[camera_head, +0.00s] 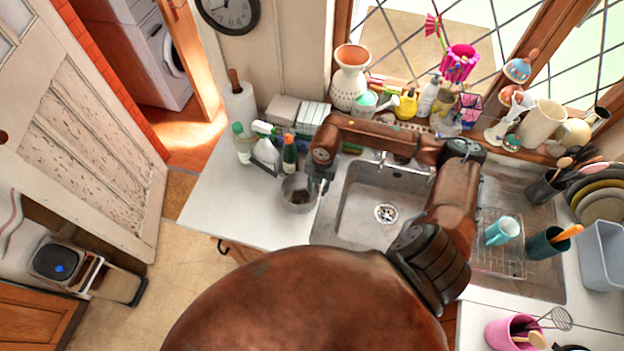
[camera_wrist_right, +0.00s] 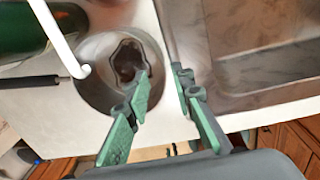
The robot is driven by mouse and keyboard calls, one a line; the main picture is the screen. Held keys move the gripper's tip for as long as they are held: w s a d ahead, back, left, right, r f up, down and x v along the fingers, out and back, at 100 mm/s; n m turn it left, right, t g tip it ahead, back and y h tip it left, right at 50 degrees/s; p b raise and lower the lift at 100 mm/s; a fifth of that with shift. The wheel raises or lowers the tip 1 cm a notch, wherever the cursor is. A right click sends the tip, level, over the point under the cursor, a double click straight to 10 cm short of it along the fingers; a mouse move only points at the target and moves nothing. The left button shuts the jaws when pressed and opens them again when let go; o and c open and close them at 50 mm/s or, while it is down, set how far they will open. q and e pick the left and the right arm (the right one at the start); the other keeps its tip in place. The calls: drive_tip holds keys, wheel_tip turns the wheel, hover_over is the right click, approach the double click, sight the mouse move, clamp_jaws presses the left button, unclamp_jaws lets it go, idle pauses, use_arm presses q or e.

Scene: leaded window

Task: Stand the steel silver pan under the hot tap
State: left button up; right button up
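The steel silver pan (camera_head: 296,205) stands on the white worktop just left of the sink, with something dark in its bottom. In the right wrist view the pan (camera_wrist_right: 92,50) is round and shiny, and a dark rod reaches its left rim. My right gripper (camera_head: 321,184) is at the pan's right side. In the wrist view its fingers (camera_wrist_right: 163,88) are apart, one over the pan's inside and one beyond its right rim; contact is unclear. The tap (camera_head: 383,160) rises at the sink's back edge; which side is hot is unclear. My left gripper is out of view.
The steel sink basin (camera_head: 352,215) is empty around its drain. Bottles (camera_head: 289,155) stand close behind the pan. The sill behind is crowded with vases and jugs. A drying rack with a blue cup (camera_head: 502,230) lies right of the basin. The worktop's front left is clear.

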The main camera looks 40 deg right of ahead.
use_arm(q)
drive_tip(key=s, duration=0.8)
use_arm(e)
drive_tip(key=p, duration=0.1)
hover_over(316, 202)
drive_tip(key=f, duration=0.4)
drive_tip(key=shift+d+f, duration=0.15)
drive_tip(key=shift+d, duration=0.05)
drive_tip(key=shift+w+f+p, duration=0.2)
drive_tip(key=shift+f+p, duration=0.1)
drive_tip(key=shift+f, duration=1.3)
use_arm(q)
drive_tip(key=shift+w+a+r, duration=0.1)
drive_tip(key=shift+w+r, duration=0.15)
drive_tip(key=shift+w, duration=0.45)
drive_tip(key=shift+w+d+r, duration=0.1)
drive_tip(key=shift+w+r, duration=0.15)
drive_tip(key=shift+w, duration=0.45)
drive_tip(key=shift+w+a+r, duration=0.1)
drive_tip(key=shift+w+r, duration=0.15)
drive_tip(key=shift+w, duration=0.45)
use_arm(e)
clamp_jaws()
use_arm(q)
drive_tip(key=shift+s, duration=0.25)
